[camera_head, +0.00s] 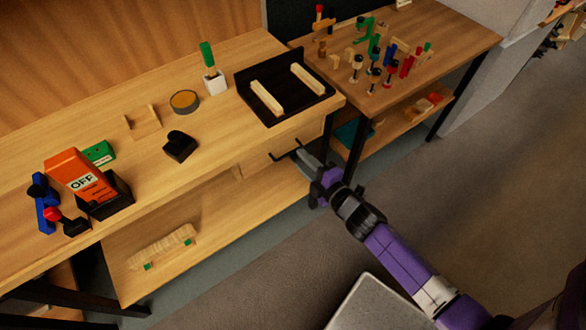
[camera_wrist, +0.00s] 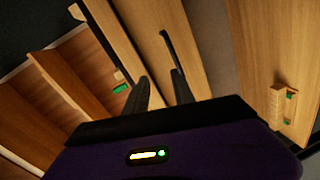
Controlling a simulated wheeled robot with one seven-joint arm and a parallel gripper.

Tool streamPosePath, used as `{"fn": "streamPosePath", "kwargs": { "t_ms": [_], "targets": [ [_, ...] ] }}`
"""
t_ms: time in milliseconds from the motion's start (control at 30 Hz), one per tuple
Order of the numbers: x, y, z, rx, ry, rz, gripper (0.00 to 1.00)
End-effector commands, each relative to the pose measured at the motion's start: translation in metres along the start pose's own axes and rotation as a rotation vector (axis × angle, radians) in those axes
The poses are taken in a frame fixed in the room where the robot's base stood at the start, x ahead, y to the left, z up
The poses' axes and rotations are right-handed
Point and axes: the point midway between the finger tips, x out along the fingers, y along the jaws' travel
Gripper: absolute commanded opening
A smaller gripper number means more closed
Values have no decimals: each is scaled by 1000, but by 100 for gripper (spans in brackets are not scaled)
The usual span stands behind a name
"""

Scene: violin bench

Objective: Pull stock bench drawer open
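The stock bench drawer (camera_head: 262,160) is a light wood front under the right end of the bench, with a black bar handle (camera_head: 286,155). My gripper (camera_head: 302,155) is at the right end of this handle. In the wrist view, the two dark fingers (camera_wrist: 159,76) are apart with a gap between them. The handle (camera_wrist: 167,45) shows there as a dark bar on the pale drawer front (camera_wrist: 150,38), reaching down close to the right fingertip. I cannot tell whether they touch. The drawer looks shut or nearly so.
The bench top (camera_head: 225,125) holds a black tray (camera_head: 250,98) with two wood strips, an orange OFF box (camera_head: 78,172) and small tools. A lower shelf (camera_head: 215,210) carries a wooden piece (camera_head: 163,247). A second table (camera_head: 455,45) stands right. The floor (camera_head: 440,180) in front is clear.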

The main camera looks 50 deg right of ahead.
Motion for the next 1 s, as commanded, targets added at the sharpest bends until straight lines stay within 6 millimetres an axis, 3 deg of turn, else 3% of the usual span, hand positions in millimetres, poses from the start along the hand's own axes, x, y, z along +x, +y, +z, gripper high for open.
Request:
{"fn": "streamPosePath", "kwargs": {
  "t_ms": [33,133,333,700,1000],
  "targets": [
    [0,-15,11,-73,-18,-27,30],
    [-4,-26,15,-178,-22,-53,30],
    [3,-25,14,-228,-19,-51,30],
    [54,-26,14,-223,-17,-50,30],
    [73,-28,16,-222,-18,-52,30]
  ]
}}
